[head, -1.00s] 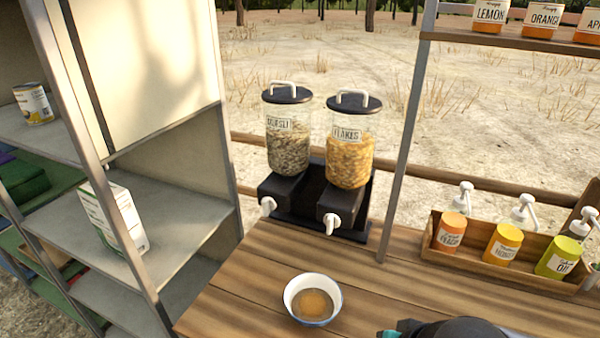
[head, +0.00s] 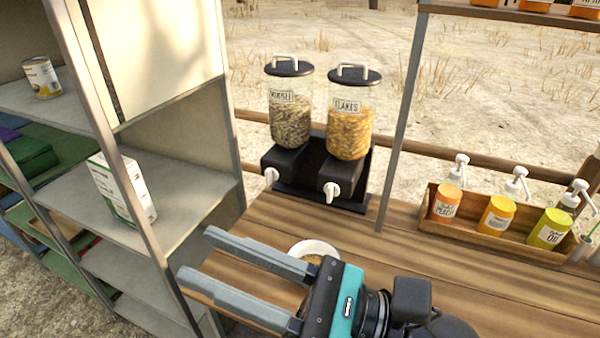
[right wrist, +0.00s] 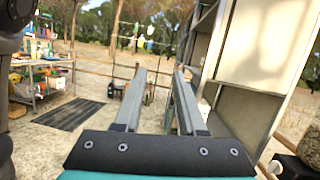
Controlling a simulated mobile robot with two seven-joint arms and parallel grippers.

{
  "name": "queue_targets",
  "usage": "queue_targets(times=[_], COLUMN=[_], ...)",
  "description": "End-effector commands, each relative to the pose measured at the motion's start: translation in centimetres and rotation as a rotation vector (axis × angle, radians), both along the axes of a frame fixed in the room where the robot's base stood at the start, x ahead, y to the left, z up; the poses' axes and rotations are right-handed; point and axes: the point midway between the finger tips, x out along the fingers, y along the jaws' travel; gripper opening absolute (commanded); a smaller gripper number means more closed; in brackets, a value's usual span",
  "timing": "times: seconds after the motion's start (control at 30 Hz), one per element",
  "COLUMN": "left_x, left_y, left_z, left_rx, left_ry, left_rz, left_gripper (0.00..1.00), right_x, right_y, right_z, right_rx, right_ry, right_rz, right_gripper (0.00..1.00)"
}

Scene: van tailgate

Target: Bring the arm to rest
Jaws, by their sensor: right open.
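My right gripper (head: 222,262) comes in from the lower right in the head view, its two grey fingers pointing left. It is open, with nothing between the fingers. In the right wrist view the fingers (right wrist: 164,90) stand apart, with only distant ground and the scene behind them. The gripper hides much of a white bowl (head: 314,247) on the wooden counter (head: 283,213); some brownish contents show in the bowl. My left gripper is not in view.
A muesli dispenser (head: 290,118) and a flakes dispenser (head: 350,121) stand behind the bowl. A grey shelf unit (head: 178,188) is close at the left. A wooden tray (head: 478,229) with pump bottles stands at the right, and a post (head: 401,120) rises from the counter.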

Motion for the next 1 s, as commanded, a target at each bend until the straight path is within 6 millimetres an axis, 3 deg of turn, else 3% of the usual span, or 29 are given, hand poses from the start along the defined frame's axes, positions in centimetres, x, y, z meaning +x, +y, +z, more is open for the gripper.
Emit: queue_targets(times=[0.1, 0.17, 0.27, 0.37, 0.5, 0.6, 0.67, 0.8, 0.87, 0.9, 1.0], left_x=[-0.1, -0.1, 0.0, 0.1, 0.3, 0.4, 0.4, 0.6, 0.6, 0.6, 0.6], left_y=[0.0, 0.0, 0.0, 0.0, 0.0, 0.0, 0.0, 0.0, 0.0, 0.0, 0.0], left_z=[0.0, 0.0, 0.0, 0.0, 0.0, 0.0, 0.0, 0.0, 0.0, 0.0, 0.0], left_rx=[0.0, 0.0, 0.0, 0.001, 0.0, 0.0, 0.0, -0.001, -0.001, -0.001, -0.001], left_ry=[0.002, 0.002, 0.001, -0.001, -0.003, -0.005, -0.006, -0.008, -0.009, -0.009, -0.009], left_rz=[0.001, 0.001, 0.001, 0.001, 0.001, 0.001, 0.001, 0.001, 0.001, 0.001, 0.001], left_gripper=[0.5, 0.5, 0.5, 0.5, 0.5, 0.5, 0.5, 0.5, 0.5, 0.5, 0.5], right_x=[3.8, 5.9, 9.3, 12.0, 13.9, 13.4, 12.3, 8.0, 5.9, 4.4, 0.8], right_y=[-3.3, -5.4, -9.5, -13.8, -19.3, -22.2, -23.5, -24.7, -24.7, -24.6, -24.0], right_z=[3.2, 3.8, 3.2, 0.6, -5.7, -11.5, -15.2, -22.7, -25.1, -26.5, -29.2], right_rx=[0.325, 0.485, 0.752, 1.018, 1.391, 1.654, 1.811, 2.134, 2.246, -2.211, -2.049], right_ry=[0.297, 0.446, 0.693, 0.935, 1.259, 1.476, 1.597, 1.83, 1.906, -1.862, -1.697], right_rz=[-0.096, -0.145, -0.232, -0.327, -0.483, -0.613, -0.702, -0.923, -1.019, 1.033, 1.031], right_gripper=[0.4, 0.4, 0.4, 0.4, 0.4, 0.4, 0.4, 0.4, 0.4, 0.4, 0.4])
